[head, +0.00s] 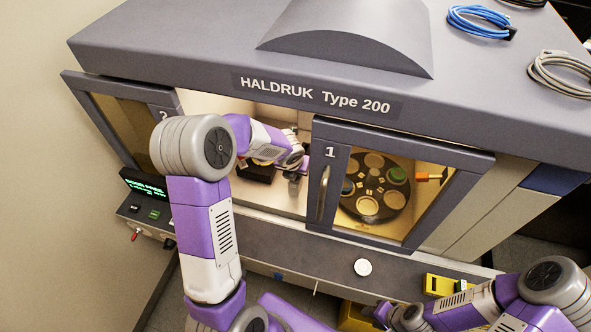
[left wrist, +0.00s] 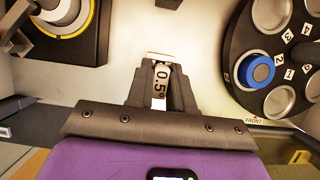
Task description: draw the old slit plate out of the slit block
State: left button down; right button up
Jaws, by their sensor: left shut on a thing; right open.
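My left gripper (left wrist: 160,75) is shut on a small pale plate marked 0.5° (left wrist: 161,82), the slit plate, which shows between its fingers in the left wrist view. The plate's pale end sticks out a little past the fingertips, over a light floor, with no block touching it in sight. In the head view my left arm reaches through the open bay, and its fingertips are hard to make out. I cannot pick out the slit block for certain. My right gripper (head: 385,314) is open, low in the head view in front of the cabinet, away from the bay.
A dark block with a yellow ring and silver top (left wrist: 67,18) stands left of the plate. A dark carousel (left wrist: 279,55) with a blue cap (left wrist: 257,70) is to the right, behind door 1 (head: 322,180). Door 2 (head: 118,115) stands left of the open bay. A yellow holder (head: 440,286) sits in front.

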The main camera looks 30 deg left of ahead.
pick_arm(q)
jog(key=c, duration=1.7)
grip_release()
grip_shut()
jog(key=shift+r+p, duration=0.6)
jog(key=shift+p, duration=0.15)
